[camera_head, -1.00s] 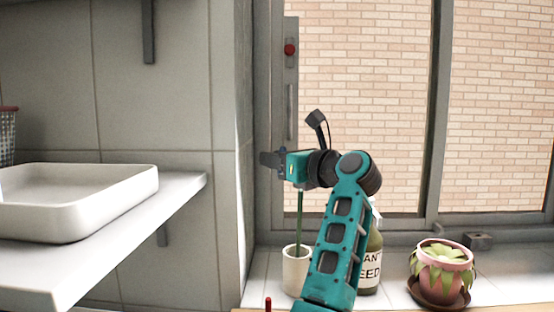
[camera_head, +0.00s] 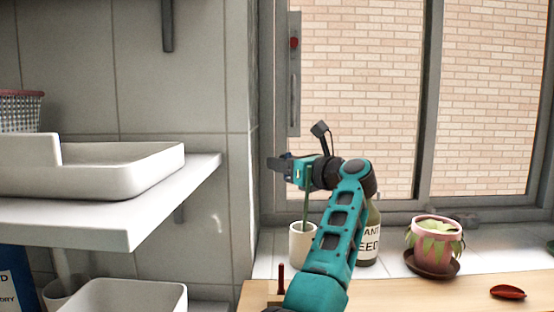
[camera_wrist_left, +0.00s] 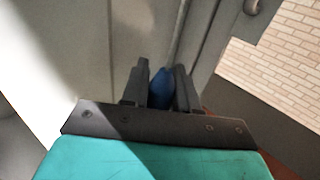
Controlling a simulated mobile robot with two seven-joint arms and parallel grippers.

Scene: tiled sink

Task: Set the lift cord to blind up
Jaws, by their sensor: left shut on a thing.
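My left gripper (camera_head: 279,164) is at the left edge of the window, in front of the wall corner. In the left wrist view its two dark fingers (camera_wrist_left: 161,92) are shut on a blue piece (camera_wrist_left: 162,86), which sits between them. The blue piece may be the end of the lift cord; a thin pale line rises above it, but I cannot tell whether they are joined. The blind itself is not in view. My right gripper is not in view.
A window frame strip with a red knob (camera_head: 294,43) stands above the gripper. A white pot (camera_head: 302,246), a labelled bottle (camera_head: 368,240) and a pink plant pot (camera_head: 436,241) stand on the sill. A white basin (camera_head: 120,172) is on the left shelf.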

